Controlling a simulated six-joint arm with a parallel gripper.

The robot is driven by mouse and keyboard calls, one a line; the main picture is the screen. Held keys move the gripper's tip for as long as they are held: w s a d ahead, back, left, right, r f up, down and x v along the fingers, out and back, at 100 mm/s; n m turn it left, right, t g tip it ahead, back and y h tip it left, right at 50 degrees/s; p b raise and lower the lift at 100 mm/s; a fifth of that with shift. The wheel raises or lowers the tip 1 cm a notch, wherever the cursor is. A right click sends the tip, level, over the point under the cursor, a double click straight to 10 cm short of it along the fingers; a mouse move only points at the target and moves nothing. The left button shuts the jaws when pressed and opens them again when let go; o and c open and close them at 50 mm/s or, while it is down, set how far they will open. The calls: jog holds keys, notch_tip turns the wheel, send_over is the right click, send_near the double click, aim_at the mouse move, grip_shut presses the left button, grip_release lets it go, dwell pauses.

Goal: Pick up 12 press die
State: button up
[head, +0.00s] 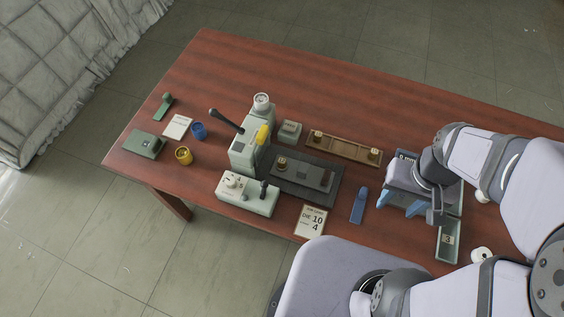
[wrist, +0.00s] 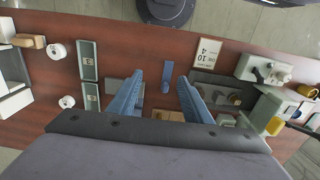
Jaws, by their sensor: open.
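No number 12 is readable on any die, so I cannot tell which piece is the 12 press die. A wooden rack (head: 345,148) holds two brass-topped pieces, one near its left end (head: 318,136) and one near its right end (head: 374,154). Another brass-topped piece (head: 282,163) stands on the dark press plate (head: 300,180). My gripper (head: 401,207) is open and empty, right of the rack and above the table. In the wrist view its blue fingers (wrist: 161,76) are apart, with a blue tool (wrist: 167,77) lying below between them. The gripper body hides part of the table.
The green press (head: 247,150) with a lever stands left of the plate. A card reading "DIE 10 4" (head: 311,222) lies at the front edge. Shallow green trays (wrist: 88,60) lie by my gripper, one labelled (head: 447,240). Yellow (head: 183,155) and blue (head: 199,131) cups stand left.

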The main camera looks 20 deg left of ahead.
jog(key=w+a+f+n+t+b, duration=0.2)
jog(key=w+f+n+t+b, duration=0.15)
jog(key=w+f, duration=0.45)
jog(key=n+t+y+b, duration=0.3)
jog(key=n+y+b, duration=0.3)
send_near(284, 162)
jog(key=w+d+f, duration=0.1)
jog(key=d, duration=0.1)
jog(key=w+d+f, duration=0.1)
jog(key=w+d, duration=0.1)
jog(key=d, duration=0.1)
jog(key=w+d+f, duration=0.1)
jog(key=w+d, duration=0.1)
jog(key=d, duration=0.1)
jog(key=shift+w+f, duration=0.1)
jog(key=shift+w, duration=0.15)
jog(key=s+a+y, duration=0.1)
jog(key=a, duration=0.1)
jog(key=a+n+y+b, duration=0.1)
jog(key=a, duration=0.1)
jog(key=s+a+f+y+b, duration=0.1)
jog(key=a, duration=0.1)
jog(key=shift+s+a+n, duration=0.25)
jog(key=shift+s+a, duration=0.15)
jog(key=shift+s+a+t+y, duration=0.25)
jog(key=shift+s+a+y, duration=0.2)
jog(key=shift+a+y, duration=0.2)
jog(key=shift+b, duration=0.3)
jog(key=b+x, duration=0.2)
jog(key=shift+b, duration=0.3)
